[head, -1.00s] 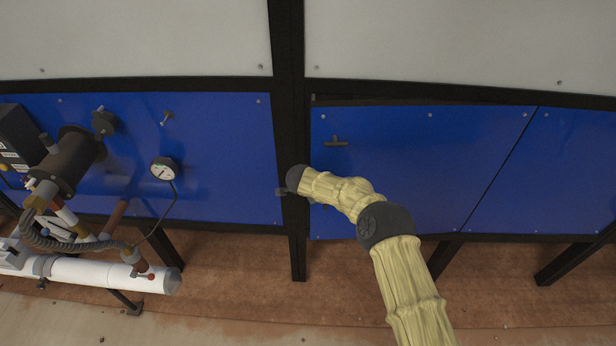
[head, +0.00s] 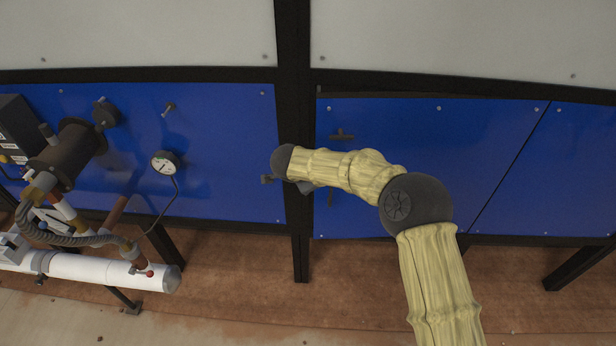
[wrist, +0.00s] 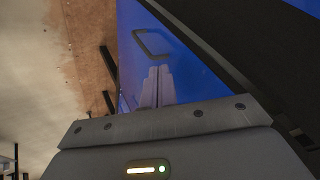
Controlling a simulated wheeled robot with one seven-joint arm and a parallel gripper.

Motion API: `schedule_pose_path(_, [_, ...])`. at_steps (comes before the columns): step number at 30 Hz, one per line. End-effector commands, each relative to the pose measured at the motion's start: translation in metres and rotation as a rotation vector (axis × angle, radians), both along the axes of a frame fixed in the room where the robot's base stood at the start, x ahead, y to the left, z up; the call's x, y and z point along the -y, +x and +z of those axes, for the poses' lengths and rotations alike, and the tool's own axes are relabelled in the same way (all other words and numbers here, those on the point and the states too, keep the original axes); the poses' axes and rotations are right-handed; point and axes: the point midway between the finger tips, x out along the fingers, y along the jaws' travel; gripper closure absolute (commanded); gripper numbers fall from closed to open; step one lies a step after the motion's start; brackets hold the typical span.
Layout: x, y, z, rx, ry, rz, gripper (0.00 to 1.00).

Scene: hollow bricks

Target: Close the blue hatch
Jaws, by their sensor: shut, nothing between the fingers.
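The blue hatch (head: 470,160) is the panel right of the dark upright post. In the wrist view my gripper's fingers (wrist: 155,87) are together and empty, against a glossy blue surface.
Left of the post, a blue panel (head: 225,150) carries a pressure gauge (head: 165,163). A dark cylinder (head: 66,145) and a white pipe (head: 105,273) stand at the left. Dark frame legs stand on the brown floor (head: 235,255).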

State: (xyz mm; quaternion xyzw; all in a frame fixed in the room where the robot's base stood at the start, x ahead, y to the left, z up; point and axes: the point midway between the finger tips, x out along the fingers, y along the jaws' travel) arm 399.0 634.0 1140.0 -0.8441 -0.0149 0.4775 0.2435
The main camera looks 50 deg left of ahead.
Motion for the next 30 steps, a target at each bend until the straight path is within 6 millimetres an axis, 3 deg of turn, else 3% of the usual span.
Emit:
schedule_pose_path(5, [0.004, 0.013, 0.009, 0.034, 0.016, 0.013, 1.00])
schedule_pose_path(8, [0.017, 0.040, 0.027, 0.105, 0.044, 0.039, 1.00])
schedule_pose_path(11, [0.043, 0.078, 0.053, 0.205, 0.074, 0.090, 1.00])
schedule_pose_path(14, [0.084, 0.115, 0.078, 0.298, 0.081, 0.164, 1.00])
schedule_pose_path(18, [0.158, 0.148, 0.099, 0.365, 0.040, 0.269, 1.00])
schedule_pose_path(23, [0.265, 0.158, 0.101, 0.339, -0.064, 0.358, 1.00])
schedule_pose_path(26, [0.342, 0.147, 0.094, 0.269, -0.143, 0.387, 1.00])
schedule_pose_path(30, [0.454, 0.106, 0.076, 0.115, -0.254, 0.386, 1.00])
